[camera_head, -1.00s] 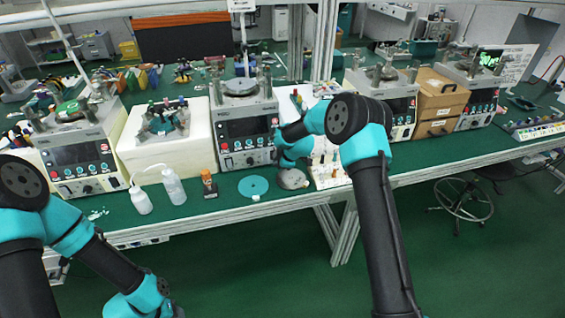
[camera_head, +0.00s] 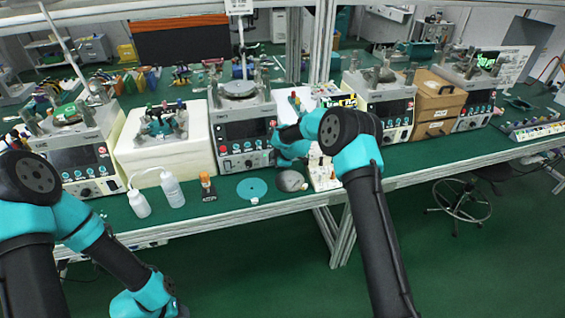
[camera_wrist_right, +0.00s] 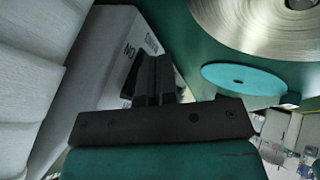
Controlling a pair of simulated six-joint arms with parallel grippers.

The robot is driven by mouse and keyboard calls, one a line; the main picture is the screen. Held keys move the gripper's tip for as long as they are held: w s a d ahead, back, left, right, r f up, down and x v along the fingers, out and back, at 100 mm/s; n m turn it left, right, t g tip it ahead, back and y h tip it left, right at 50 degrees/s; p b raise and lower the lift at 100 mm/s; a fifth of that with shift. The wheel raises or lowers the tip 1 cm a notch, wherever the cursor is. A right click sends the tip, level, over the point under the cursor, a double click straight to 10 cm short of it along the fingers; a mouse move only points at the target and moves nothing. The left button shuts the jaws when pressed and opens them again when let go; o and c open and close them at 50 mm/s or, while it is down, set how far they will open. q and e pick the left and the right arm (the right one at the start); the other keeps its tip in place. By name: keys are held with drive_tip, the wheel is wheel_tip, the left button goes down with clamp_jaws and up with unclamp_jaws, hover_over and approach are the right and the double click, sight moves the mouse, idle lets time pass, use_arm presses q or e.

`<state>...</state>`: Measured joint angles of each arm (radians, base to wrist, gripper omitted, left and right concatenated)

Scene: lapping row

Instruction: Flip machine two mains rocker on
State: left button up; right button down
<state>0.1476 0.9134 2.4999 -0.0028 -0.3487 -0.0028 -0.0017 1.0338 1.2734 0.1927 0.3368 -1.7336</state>
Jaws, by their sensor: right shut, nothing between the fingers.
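Machine two (camera_head: 243,112) is the second grey-white lapping machine from the left, with a dark screen and a row of buttons. In the right wrist view its pale side (camera_wrist_right: 105,50) carries an upside-down ON label, with a dark rocker (camera_wrist_right: 133,75) close to it. My right gripper (camera_wrist_right: 153,62) is shut and empty, its fingertips right at the rocker and partly covering it. I cannot tell whether they touch it or which way it is tipped. In the head view the right hand is at machine two's right side, fingers hidden. My left arm is low at left, its fingers out of view.
A teal disc (camera_head: 252,188) and a grey metal disc (camera_head: 291,181) lie in front of machine two. Two white bottles (camera_head: 172,190) and an orange-capped vial (camera_head: 207,186) stand to the left. A white box (camera_head: 165,152) is beside the machine.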

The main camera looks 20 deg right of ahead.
drive_tip(key=shift+a, duration=0.1)
drive_tip(key=shift+r, duration=0.15)
drive_tip(key=shift+r, duration=0.7)
drive_tip(key=shift+s+a, duration=0.1)
drive_tip(key=shift+s, duration=0.45)
drive_tip(key=s, duration=0.3)
drive_tip(key=shift+s+d+r, duration=0.1)
drive_tip(key=shift+s+d, duration=0.1)
drive_tip(key=shift+d, duration=0.1)
drive_tip(key=s+v, duration=0.1)
drive_tip(key=v, duration=0.8)
drive_tip(key=shift+s+f, duration=0.15)
drive_tip(key=shift+f, duration=0.3)
